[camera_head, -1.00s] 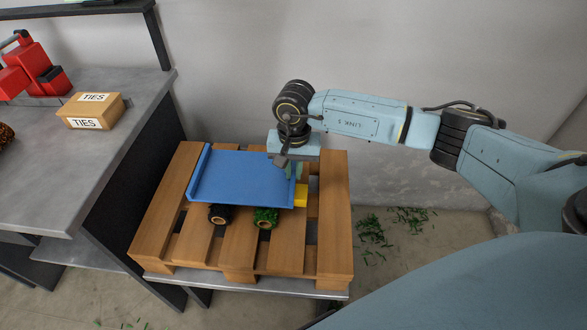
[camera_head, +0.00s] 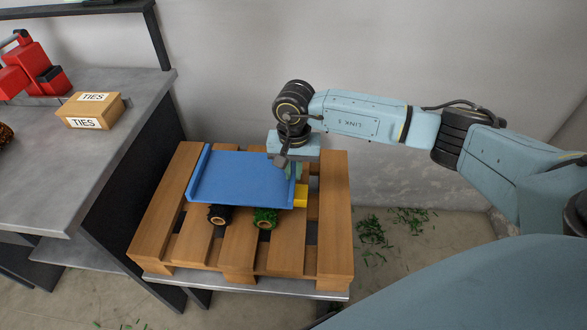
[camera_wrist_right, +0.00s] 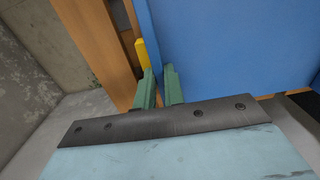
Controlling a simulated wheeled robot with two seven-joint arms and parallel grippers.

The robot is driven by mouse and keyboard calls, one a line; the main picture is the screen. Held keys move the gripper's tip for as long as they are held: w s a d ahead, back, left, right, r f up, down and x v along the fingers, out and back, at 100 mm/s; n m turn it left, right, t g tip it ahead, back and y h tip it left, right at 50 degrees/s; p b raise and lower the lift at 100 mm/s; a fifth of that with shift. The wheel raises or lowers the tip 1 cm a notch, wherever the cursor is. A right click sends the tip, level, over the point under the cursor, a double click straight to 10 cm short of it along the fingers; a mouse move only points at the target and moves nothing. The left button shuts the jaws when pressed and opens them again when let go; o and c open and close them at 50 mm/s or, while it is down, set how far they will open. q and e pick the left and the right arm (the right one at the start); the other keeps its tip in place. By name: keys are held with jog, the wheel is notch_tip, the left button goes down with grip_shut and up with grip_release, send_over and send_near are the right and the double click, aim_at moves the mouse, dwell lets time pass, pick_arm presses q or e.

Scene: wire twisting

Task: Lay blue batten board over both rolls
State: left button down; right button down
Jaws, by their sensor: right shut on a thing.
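The blue batten board (camera_head: 240,180) lies over the black roll (camera_head: 219,214) and the green roll (camera_head: 265,218), whose near ends show below its front edge. The rest of both rolls is hidden, so I cannot tell whether the board touches them. My right gripper (camera_head: 296,171) is at the board's right end, shut on its edge, pointing down. In the right wrist view its green fingers (camera_wrist_right: 158,78) straddle the edge of the board (camera_wrist_right: 230,45). A yellow piece (camera_head: 301,196) shows just beside that end. My left gripper is not in view.
A slatted wooden pallet (camera_head: 163,217) bears the board and rolls. At left stands a grey workbench (camera_head: 130,105) with a TIES box (camera_head: 92,110) and a red tool (camera_head: 33,70). A wall is behind; green scraps (camera_head: 372,232) lie on the floor at right.

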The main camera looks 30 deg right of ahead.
jog(key=shift+f+b, duration=0.8)
jog(key=shift+f, duration=0.2)
jog(key=c, duration=1.4)
grip_release()
notch_tip(320, 180, up, 13)
jog(key=p, duration=0.3)
jog(key=shift+r, duration=0.2)
